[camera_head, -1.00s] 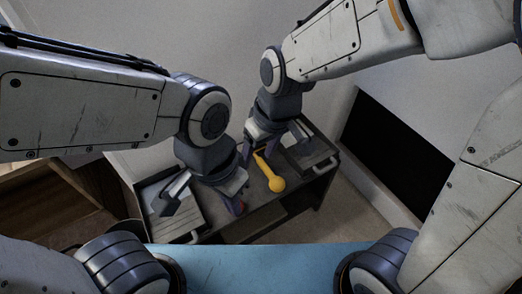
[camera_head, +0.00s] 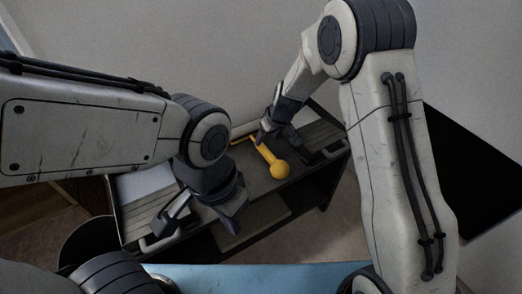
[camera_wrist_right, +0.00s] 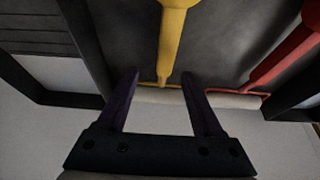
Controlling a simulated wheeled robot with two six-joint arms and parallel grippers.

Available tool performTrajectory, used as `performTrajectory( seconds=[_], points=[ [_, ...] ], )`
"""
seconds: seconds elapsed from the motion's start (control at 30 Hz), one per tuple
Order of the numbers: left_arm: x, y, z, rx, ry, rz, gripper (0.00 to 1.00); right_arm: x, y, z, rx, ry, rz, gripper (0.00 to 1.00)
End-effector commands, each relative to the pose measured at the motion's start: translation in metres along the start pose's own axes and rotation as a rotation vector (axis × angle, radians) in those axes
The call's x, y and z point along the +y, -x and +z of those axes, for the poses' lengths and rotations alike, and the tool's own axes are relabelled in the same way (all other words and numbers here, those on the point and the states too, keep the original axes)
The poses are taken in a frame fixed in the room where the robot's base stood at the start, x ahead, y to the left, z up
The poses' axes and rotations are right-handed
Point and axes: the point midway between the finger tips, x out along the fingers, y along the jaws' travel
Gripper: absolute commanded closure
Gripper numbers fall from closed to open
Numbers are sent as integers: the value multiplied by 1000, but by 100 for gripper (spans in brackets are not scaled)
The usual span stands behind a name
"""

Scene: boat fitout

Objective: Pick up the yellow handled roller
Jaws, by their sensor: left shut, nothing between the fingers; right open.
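The yellow handled roller (camera_head: 272,160) lies on a dark shelf top (camera_head: 255,185), its rounded handle end towards me. In the right wrist view its yellow handle (camera_wrist_right: 172,35) runs down to a thin yellow wire frame and a pale roller sleeve (camera_wrist_right: 155,96). My right gripper (camera_head: 259,138) is open over the wire end of it. In the wrist view the gripper (camera_wrist_right: 162,76) has its fingertips on either side of the handle's narrow end; contact cannot be told. My left gripper (camera_head: 236,214) is shut and empty, over the near left part of the shelf.
A red handled roller (camera_wrist_right: 290,55) lies beside the yellow one in the wrist view. Grey trays stand at the left (camera_head: 150,205) and right (camera_head: 318,136) of the shelf top. A blue surface (camera_head: 250,276) is at the near edge. A wall stands behind.

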Motion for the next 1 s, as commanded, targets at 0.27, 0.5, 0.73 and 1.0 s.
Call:
performTrajectory(
  seconds=[0.27,0.5,0.73,1.0],
  points=[
    [0,-7,0,0,0,0,100,-4,-26,0,-2,1,-1,32],
    [-1,-15,1,0,0,0,100,-8,-60,-2,-1,0,-1,32],
    [-1,-15,1,0,0,0,100,-8,-65,-3,0,0,-1,32],
    [-1,-15,1,0,0,0,100,-8,-65,-3,0,0,-1,100]
  ],
)
